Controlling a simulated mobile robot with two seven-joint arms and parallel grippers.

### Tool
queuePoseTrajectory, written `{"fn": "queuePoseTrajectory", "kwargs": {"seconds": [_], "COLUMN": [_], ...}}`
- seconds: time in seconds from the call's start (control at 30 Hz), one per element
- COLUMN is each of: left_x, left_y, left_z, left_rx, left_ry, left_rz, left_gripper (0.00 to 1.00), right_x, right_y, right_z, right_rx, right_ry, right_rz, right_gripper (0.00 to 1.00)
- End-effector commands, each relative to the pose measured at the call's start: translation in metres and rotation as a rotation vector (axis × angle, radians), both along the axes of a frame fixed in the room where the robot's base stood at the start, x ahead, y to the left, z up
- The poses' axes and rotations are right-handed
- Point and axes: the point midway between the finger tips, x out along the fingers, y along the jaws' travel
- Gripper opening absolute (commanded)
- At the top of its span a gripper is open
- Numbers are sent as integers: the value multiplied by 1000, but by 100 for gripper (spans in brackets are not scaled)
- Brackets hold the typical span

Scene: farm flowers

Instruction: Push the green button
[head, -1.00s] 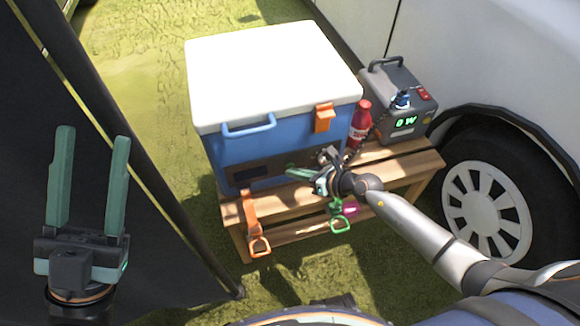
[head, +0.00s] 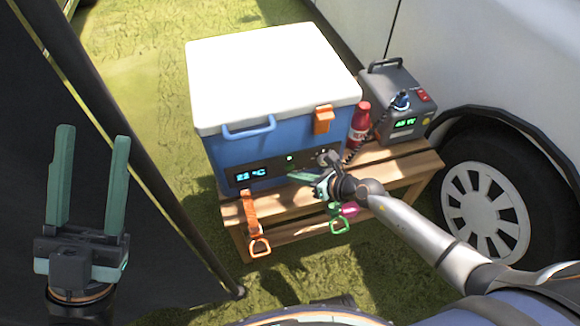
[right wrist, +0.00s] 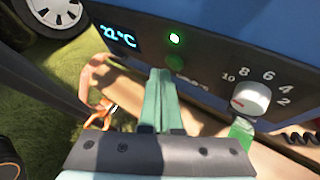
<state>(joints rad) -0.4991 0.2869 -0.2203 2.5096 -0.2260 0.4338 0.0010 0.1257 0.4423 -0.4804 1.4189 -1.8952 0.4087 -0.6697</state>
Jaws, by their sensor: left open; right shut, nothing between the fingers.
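The blue cooler (head: 225,152) with a white lid stands on a wooden bench. Its dark front panel has a lit display (head: 250,174) reading about 22 °C, and a small lit green-white light (head: 290,159). In the right wrist view, the round green button (right wrist: 175,63) lies just below the light (right wrist: 174,38). My right gripper (head: 296,174) is shut and empty in front of the panel; its fingertips (right wrist: 163,73) are just below the button, and I cannot tell whether they touch it. My left gripper (head: 92,135) is open and empty at the far left, away from the cooler.
A white dial (right wrist: 250,98) is right of the button. A red bottle (head: 359,125) and grey power unit (head: 395,105) stand right of the cooler. Orange (head: 254,225) and green (head: 338,218) straps hang from the bench (head: 405,165). A car wheel is at right.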

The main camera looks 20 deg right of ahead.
Motion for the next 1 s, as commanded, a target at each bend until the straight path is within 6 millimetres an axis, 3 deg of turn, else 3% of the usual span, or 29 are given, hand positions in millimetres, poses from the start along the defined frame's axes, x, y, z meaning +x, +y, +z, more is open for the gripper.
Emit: {"fn": "queuePoseTrajectory", "kwargs": {"seconds": [0.23, 0.73, 1.0], "left_x": [0, 0, 0], "left_y": [0, 0, 0], "left_z": [3, 24, 24], "left_rx": [-3, -1, 0], "left_ry": [4, 1, 0], "left_rz": [1, 0, 0], "left_gripper": [50, 50, 50], "right_x": [-6, -54, -60], "right_y": [0, -2, -2], "right_z": [0, 1, -1], "right_rx": [0, 0, -1], "right_ry": [2, 2, 1], "right_rz": [1, 0, 0], "right_gripper": [0, 0, 0]}}
